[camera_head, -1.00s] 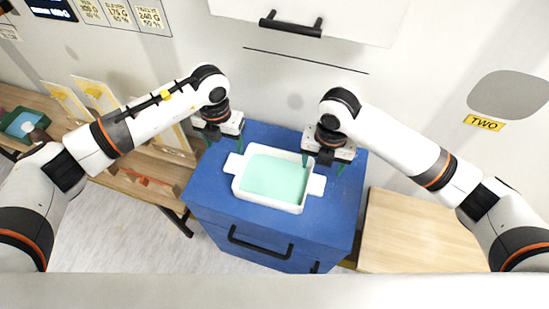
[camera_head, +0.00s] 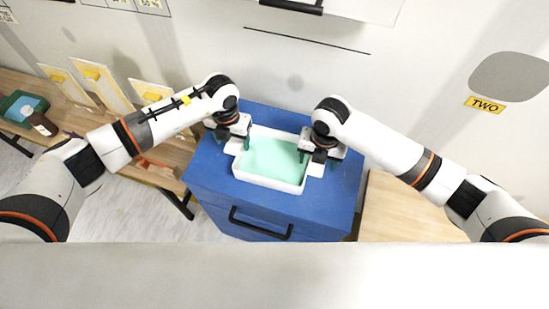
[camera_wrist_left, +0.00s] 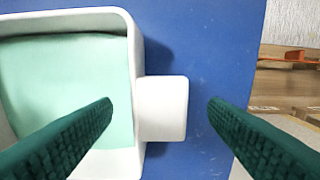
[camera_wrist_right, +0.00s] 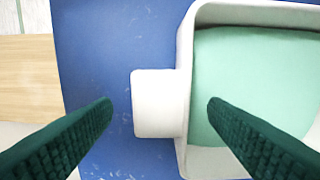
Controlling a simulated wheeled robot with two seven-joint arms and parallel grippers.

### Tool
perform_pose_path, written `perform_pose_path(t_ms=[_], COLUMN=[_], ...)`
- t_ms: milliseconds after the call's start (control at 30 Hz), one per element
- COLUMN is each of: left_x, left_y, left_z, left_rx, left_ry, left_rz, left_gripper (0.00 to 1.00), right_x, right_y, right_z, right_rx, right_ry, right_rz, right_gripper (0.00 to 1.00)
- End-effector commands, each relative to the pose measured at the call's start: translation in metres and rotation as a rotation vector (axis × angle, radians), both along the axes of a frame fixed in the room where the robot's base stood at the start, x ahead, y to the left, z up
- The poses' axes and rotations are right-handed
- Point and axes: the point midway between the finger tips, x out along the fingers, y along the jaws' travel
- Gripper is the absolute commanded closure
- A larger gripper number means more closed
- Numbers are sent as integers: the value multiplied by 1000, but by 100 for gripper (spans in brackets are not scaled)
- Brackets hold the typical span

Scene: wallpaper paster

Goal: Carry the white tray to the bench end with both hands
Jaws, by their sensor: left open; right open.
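The white tray (camera_head: 272,183) sits level on the blue cabinet top and holds a pale green layer (camera_head: 272,160). A white tab handle sticks out at each end. In the left wrist view the left handle (camera_wrist_left: 162,108) lies between the green fingers of my left gripper (camera_wrist_left: 160,103), which is open. In the right wrist view the right handle (camera_wrist_right: 158,103) lies between the fingers of my right gripper (camera_wrist_right: 160,103), also open. In the head view both grippers hover over the tray's ends and partly hide the handles. The fingers do not visibly touch the handles.
The blue cabinet (camera_head: 215,185) has a dark front handle. A wooden bench (camera_head: 165,178) on the left carries upright boards (camera_head: 100,82), a green tray (camera_head: 22,108) and a dark bottle (camera_head: 42,124). A bare wooden surface (camera_head: 410,215) lies right, below a yellow "TWO" label (camera_head: 485,104).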

Motion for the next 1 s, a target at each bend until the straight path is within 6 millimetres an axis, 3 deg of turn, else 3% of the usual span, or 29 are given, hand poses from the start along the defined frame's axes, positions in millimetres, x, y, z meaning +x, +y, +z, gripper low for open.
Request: perform_pose_path(t_ms=[233, 633, 1000], left_x=[0, 0, 0], left_y=[0, 0, 0], left_z=[-30, -36, -36], left_rx=[-1, 0, 0], left_ry=[1, -1, -1], left_rz=[0, 0, 0], left_gripper=[32, 32, 91], right_x=[-1, 0, 0], right_y=[0, 0, 0], right_z=[-30, -36, -36], right_rx=[-1, 0, 0], right_ry=[1, 0, 0], right_rz=[0, 1, 1], right_gripper=[32, 32, 91])
